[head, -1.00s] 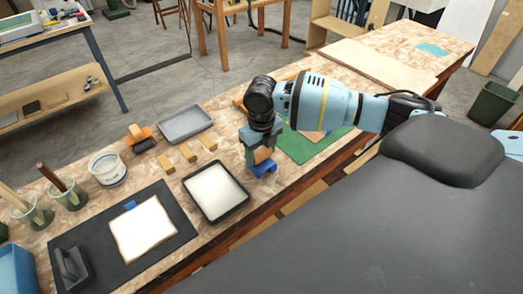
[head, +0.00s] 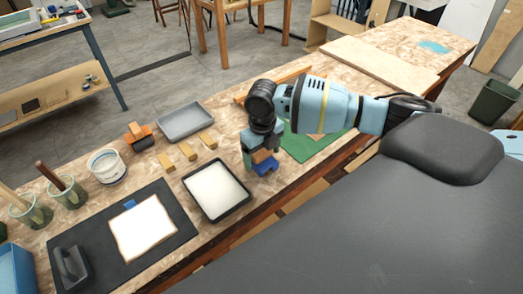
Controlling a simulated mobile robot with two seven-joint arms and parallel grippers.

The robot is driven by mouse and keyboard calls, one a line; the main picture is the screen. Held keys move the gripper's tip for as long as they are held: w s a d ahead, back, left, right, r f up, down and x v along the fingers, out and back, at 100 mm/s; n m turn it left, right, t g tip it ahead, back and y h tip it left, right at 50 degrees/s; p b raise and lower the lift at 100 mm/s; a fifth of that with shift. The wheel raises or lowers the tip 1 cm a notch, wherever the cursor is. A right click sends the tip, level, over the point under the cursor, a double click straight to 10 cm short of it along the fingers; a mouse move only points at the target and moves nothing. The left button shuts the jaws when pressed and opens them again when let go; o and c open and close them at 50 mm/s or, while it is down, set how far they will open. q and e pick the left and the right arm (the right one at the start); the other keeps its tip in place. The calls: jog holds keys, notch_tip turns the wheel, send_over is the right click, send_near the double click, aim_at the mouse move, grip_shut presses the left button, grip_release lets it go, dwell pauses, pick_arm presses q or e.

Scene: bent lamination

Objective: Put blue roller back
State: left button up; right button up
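I cannot tell whether the roller touches the table. My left gripper is not in view.
The black tray with white filling (head: 246,203) stands close left of the gripper. Several small wooden blocks (head: 187,151) lie behind it. A green mat (head: 300,148) lies to the right. A white tub (head: 106,166) and a dark mat (head: 85,237) are at left.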

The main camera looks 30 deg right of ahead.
aim_at(262, 150)
jog(key=shift+r, duration=0.3)
notch_tip(262, 150, up, 13)
jog(key=shift+p, duration=0.3)
dwell(0.4)
